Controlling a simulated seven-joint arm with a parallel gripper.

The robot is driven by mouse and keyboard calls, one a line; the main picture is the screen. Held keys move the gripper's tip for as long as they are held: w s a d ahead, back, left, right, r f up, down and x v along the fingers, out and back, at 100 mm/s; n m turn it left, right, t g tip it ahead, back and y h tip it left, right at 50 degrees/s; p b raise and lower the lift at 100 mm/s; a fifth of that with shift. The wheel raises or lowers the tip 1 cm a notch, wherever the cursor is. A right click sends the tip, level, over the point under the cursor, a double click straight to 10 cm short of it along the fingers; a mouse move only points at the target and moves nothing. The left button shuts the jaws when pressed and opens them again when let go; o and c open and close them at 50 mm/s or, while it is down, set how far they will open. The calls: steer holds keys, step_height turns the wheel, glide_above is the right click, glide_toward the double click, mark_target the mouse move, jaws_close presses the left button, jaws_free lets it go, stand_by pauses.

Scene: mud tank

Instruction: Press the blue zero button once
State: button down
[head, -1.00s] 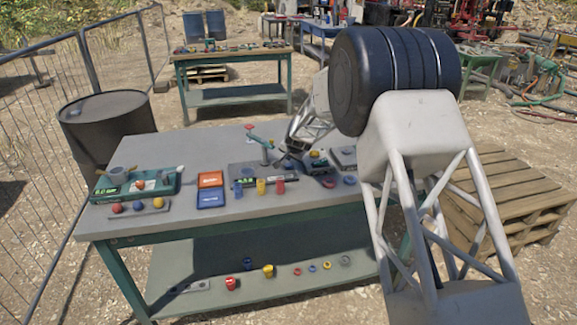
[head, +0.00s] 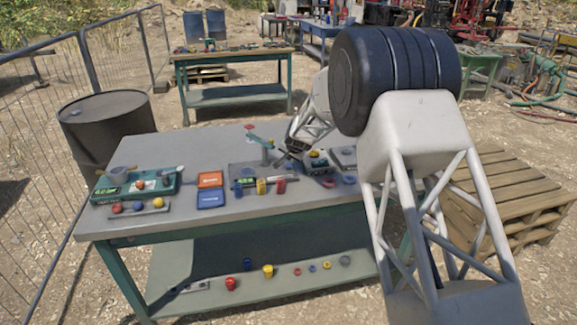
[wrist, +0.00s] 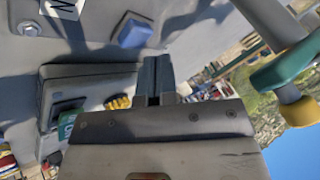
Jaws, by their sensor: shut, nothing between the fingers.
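My gripper (head: 281,160) hangs over the right half of the grey workbench (head: 225,228), beside a small device (head: 318,158) with a yellow knob. In the wrist view my gripper's fingers (wrist: 154,66) are together and empty. A blue, button-like block (wrist: 135,31) lies just beyond and slightly left of the fingertips, with a visible gap in the picture. I cannot read any label on it, so I cannot tell whether it is the zero button. The device with the yellow ribbed knob (wrist: 118,102) is to the left of the fingers.
A post with a teal handle (head: 262,142) stands close to the gripper; its teal and yellow parts (wrist: 283,72) show at right in the wrist view. A teal scale (head: 155,184), orange and blue boxes (head: 210,190) and several small coloured pieces are further left.

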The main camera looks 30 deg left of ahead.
mark_target(290, 164)
steer(key=shift+f, duration=1)
stand_by(1.7)
steer(key=shift+r, duration=0.95)
steer(key=shift+r, duration=0.1)
steer(key=shift+r, duration=2.45)
steer(key=shift+d, duration=0.1)
